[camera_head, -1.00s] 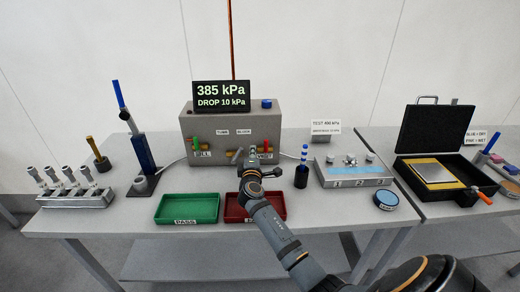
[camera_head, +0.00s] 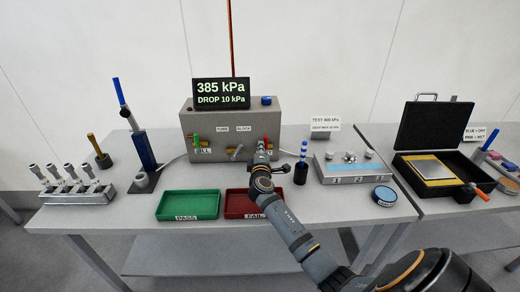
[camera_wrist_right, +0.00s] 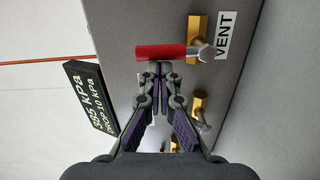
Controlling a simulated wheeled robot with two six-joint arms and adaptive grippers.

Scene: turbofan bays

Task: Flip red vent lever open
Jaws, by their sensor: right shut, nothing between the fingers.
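The red vent lever (camera_wrist_right: 160,52) shows in the right wrist view with its red handle lying across the picture and its metal pivot beside the VENT label (camera_wrist_right: 223,35). My right gripper (camera_wrist_right: 162,68) is shut and empty. Its fingertips are right at the red handle's edge; I cannot tell whether they touch. In the head view my right gripper (camera_head: 261,150) is in front of the right side of the grey test box (camera_head: 218,126) and hides much of the vent lever. My left gripper is out of view.
The display (camera_head: 221,93) reads 385 kPa, drop 10 kPa. A green-handled lever (camera_head: 196,140) is on the box's left. The green tray (camera_head: 188,193) and red tray (camera_head: 236,193) lie in front.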

